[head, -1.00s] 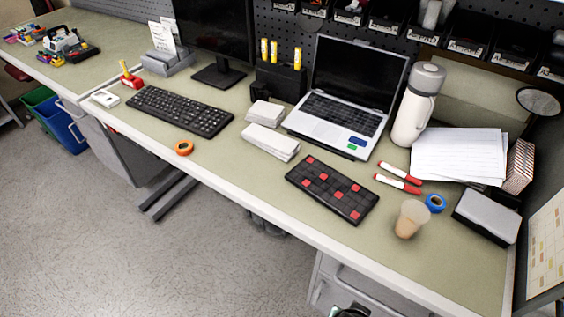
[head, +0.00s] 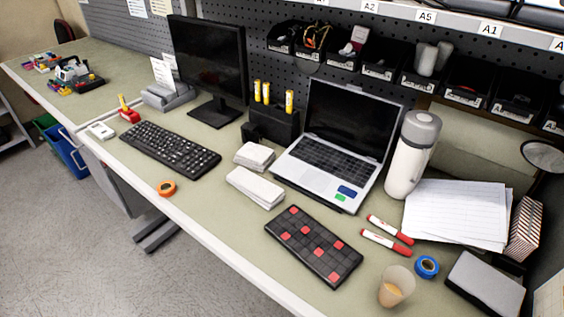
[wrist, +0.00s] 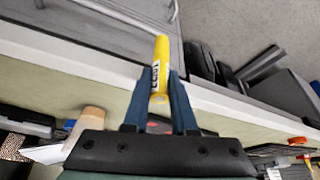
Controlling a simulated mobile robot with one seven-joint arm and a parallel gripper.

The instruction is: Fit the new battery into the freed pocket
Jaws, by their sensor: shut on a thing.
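My gripper (wrist: 158,78) is shut on a yellow battery (wrist: 161,50) with a white printed label, seen in the wrist view. The battery sticks out beyond the fingertips, and its lower end sits between the two blue fingers. The gripper is over the bench's front edge (wrist: 225,102). My gripper does not show in the head view. Several yellow cylinders like the battery stand in a black holder (head: 270,128) behind the laptop's left side. The freed pocket cannot be made out in either view.
The bench holds a keyboard (head: 170,147), laptop (head: 325,150), white bottle (head: 411,155), black-and-red pad (head: 313,246) and cup (head: 396,286). A small device (head: 72,70) stands at the far left. Bare bench top shows around the orange tape roll (head: 167,187).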

